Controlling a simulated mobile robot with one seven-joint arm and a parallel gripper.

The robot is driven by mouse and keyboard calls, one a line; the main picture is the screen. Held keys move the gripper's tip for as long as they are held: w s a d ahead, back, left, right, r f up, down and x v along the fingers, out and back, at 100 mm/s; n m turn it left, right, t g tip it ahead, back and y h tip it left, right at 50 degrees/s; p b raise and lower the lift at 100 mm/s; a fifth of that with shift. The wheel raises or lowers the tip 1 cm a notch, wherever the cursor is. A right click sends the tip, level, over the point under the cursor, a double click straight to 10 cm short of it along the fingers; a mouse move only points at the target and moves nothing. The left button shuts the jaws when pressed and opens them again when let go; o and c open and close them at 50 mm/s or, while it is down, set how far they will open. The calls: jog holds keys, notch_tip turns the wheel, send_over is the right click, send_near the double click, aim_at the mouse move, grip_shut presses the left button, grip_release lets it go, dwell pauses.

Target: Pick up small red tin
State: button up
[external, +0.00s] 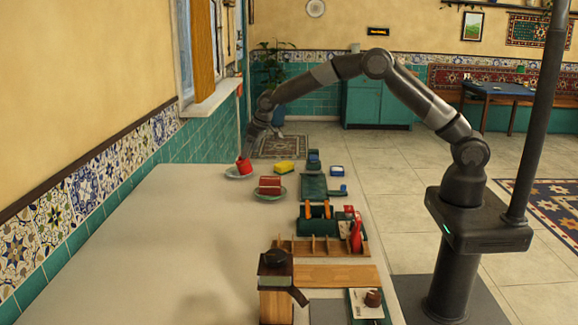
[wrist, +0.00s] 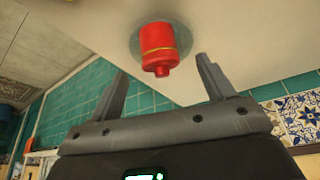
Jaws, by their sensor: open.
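A small red tin (external: 244,167) sits on a plate (external: 232,174) at the far left end of the white table. In the wrist view the tin (wrist: 158,48) is a red cylinder with a yellow band and a narrower end, on the round grey-green plate (wrist: 181,35). My gripper (wrist: 162,66) is open, and its two fingers are to either side of the tin's narrow end in the picture. In the external view my gripper (external: 247,152) is just above the tin. I cannot tell whether it touches the tin.
A darker red block (external: 269,184) stands on a second plate (external: 268,196) nearby. A yellow sponge (external: 284,168) lies to the right. The tiled wall (external: 128,153) and window sill (external: 212,101) are close on the left. Green holders (external: 314,187) line the table's right side. The table's left middle is clear.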

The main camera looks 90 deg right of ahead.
aim_at(248, 159)
jog(key=x, duration=0.7)
jog(key=shift+f, duration=0.2)
jog(key=shift+d, duration=0.1)
jog(key=shift+c, duration=0.5)
jog(key=c, duration=1.3)
jog(key=shift+c, duration=0.2)
jog(key=shift+r, duration=0.15)
